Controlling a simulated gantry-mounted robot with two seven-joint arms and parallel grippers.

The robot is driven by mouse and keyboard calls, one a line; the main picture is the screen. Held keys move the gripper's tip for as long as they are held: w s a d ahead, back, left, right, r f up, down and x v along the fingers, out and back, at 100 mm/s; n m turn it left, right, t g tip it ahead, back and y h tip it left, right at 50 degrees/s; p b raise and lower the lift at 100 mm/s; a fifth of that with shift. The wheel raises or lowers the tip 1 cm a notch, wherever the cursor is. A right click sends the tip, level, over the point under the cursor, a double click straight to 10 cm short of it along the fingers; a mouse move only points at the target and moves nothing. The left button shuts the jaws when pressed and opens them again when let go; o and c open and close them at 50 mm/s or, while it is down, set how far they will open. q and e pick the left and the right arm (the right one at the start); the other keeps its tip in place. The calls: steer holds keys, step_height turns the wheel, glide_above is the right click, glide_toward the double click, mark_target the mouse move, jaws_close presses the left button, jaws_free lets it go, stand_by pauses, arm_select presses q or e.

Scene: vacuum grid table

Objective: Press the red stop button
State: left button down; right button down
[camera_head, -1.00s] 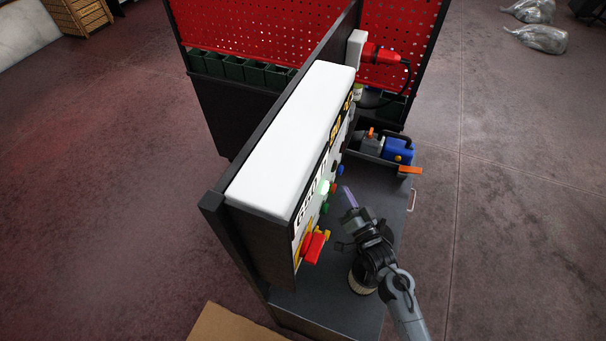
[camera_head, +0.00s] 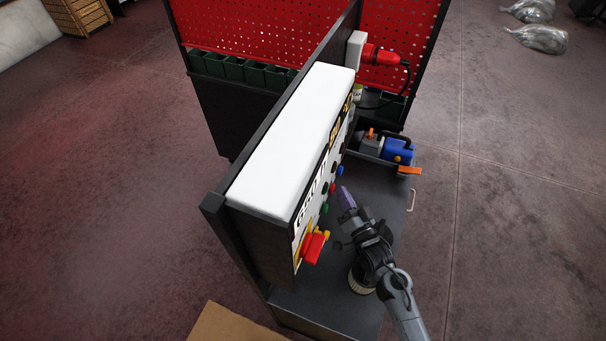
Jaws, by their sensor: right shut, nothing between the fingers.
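The control box (camera_head: 293,130), with a white top, carries its buttons on the face turned to the right. A small red button (camera_head: 333,188) shows on that face, between a green button (camera_head: 324,209) and a blue button (camera_head: 340,171). My right gripper (camera_head: 344,193) is shut and empty, its purple-tinted fingertips right beside the red button. I cannot tell whether they touch it. My left gripper is not in view.
A large red rotary handle (camera_head: 313,247) on a yellow plate sits at the near end of the face. A tray with a blue and grey tool (camera_head: 398,150) stands behind my right gripper. The grey tabletop (camera_head: 385,190) around it is mostly clear.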

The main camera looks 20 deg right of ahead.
steer(key=shift+s+d, duration=0.1)
steer(key=shift+s, duration=0.05)
steer(key=s+d+p, duration=0.2)
steer(key=s+d, duration=0.2)
steer(key=shift+s, duration=0.15)
stand_by(0.6)
steer(key=shift+d, duration=0.1)
stand_by(0.5)
